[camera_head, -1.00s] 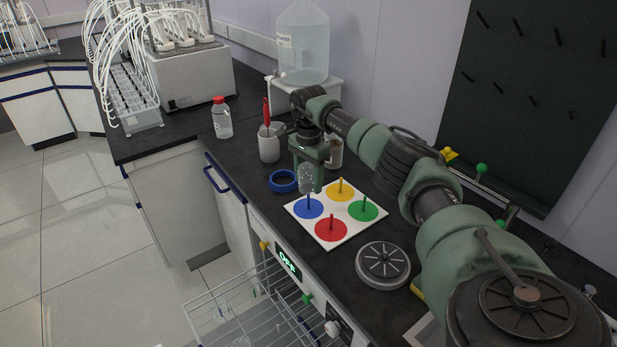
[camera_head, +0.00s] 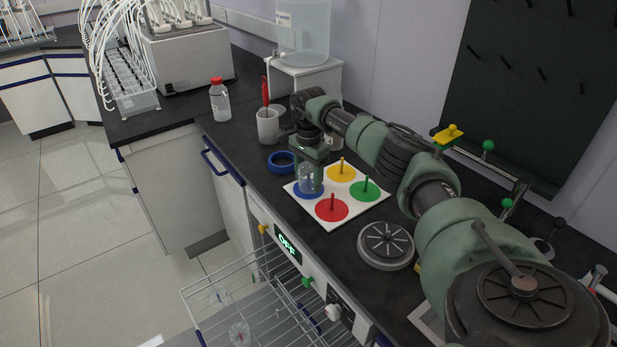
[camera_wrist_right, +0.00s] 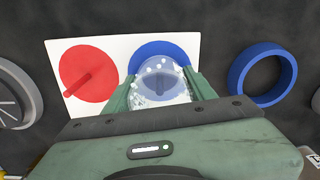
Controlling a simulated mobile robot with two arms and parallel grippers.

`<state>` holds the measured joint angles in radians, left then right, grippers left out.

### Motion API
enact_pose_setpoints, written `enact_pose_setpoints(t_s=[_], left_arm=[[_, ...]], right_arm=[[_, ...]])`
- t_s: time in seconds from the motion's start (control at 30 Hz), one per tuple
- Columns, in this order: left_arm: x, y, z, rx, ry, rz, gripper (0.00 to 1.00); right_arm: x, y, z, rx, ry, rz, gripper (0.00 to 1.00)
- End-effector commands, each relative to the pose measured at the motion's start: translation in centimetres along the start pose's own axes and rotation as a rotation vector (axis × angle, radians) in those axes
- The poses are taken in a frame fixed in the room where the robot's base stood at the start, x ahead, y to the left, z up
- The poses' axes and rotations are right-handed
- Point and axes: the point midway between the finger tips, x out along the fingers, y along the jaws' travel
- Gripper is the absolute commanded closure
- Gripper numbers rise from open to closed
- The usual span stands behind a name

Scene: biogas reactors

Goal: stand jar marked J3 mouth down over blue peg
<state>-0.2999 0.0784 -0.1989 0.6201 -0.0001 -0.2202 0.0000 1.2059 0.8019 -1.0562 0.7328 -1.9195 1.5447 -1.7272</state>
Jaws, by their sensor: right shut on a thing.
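My right gripper (camera_head: 312,170) is shut on a clear glass jar (camera_head: 309,180), with one finger on each side of it. The jar is upright in line and stands over the blue disc (camera_head: 297,191) of the white peg board (camera_head: 325,222). In the right wrist view the jar (camera_wrist_right: 160,84) covers the middle of the blue disc (camera_wrist_right: 148,50), and pale droplets or specks show on its glass. The blue peg is not clearly visible behind the glass. I cannot tell whether the jar's rim touches the disc, and no J3 mark is legible. My left gripper is out of view.
Red (camera_head: 332,208), green (camera_head: 365,188) and yellow (camera_head: 342,171) pegs on discs share the board. A blue ring (camera_head: 282,162) lies beside it, and a grey round lid (camera_head: 386,245) is in front. A beaker (camera_head: 268,126) and red-capped bottle (camera_head: 220,100) stand farther back. A wire rack (camera_head: 245,305) is below.

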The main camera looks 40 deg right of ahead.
Motion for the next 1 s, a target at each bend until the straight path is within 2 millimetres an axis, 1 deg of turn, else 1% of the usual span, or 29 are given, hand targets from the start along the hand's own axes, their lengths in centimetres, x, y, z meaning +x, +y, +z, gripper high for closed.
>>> enact_pose_setpoints(t_s=[0.03,0.07,0.1,0.13,0.17,0.47,0.57,0.67,0.8,0.9,1.0], left_arm=[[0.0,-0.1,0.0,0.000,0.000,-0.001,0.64],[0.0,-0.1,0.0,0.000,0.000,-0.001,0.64],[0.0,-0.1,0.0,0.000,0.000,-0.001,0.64],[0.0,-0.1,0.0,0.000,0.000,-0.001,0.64],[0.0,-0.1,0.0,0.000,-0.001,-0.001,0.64],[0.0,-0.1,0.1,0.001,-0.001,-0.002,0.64],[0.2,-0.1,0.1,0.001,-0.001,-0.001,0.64],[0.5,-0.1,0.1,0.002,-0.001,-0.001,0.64],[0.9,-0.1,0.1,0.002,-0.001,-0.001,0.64],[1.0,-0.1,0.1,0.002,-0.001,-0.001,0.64],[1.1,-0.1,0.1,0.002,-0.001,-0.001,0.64]], right_arm=[[0.0,0.0,0.0,0.000,0.000,0.000,0.89],[0.0,0.0,0.0,0.000,0.000,0.000,0.42],[0.0,0.0,0.0,0.000,0.000,0.000,0.31],[0.0,0.0,0.0,0.000,0.000,0.000,0.23],[0.0,0.0,0.0,0.000,0.000,0.000,0.19],[-0.1,0.0,0.0,0.000,0.000,0.000,0.19],[-0.7,-0.1,0.0,0.000,0.000,-0.002,0.19],[-2.1,-0.1,-0.1,0.000,0.001,-0.004,0.19],[-4.7,-0.1,0.0,-0.001,0.000,-0.005,0.19],[-6.2,-0.1,0.0,0.000,-0.001,-0.004,0.19],[-7.2,-0.1,0.0,0.000,0.000,-0.003,0.19]])
